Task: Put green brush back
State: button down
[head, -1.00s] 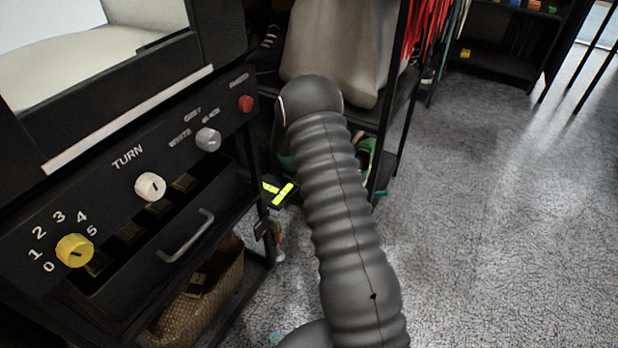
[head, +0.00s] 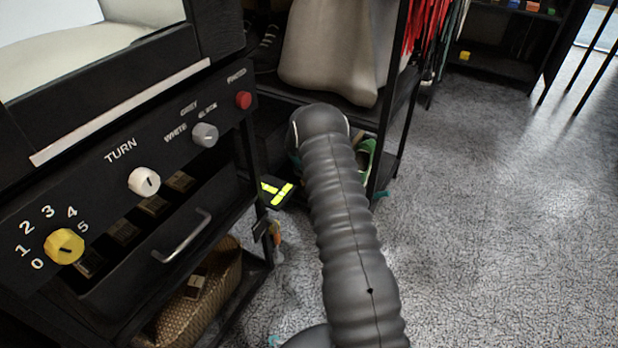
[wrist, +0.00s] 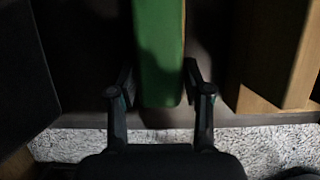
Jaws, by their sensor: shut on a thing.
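In the wrist view a long green block, the green brush (wrist: 160,50), lies between the two dark fingers of my gripper (wrist: 160,82). The fingers are shut on its sides. The brush runs up out of the top of the picture, so its far end is hidden. In the head view my arm covers the gripper and the brush. An open dark drawer (head: 185,240) under the control panel holds several brownish blocks (head: 150,206).
A brown wooden block (wrist: 280,50) stands right of the brush in the wrist view, with pale floor below. In the head view a black shelf rack (head: 400,130) stands close beyond my arm. A woven basket (head: 205,305) sits under the drawer. Open floor lies right.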

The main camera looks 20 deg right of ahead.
jog(key=c, duration=0.5)
grip_release()
jog(key=p+v, duration=0.1)
jog(key=v, duration=0.6)
jog(key=shift+r, duration=0.2)
jog(key=shift+a, duration=0.1)
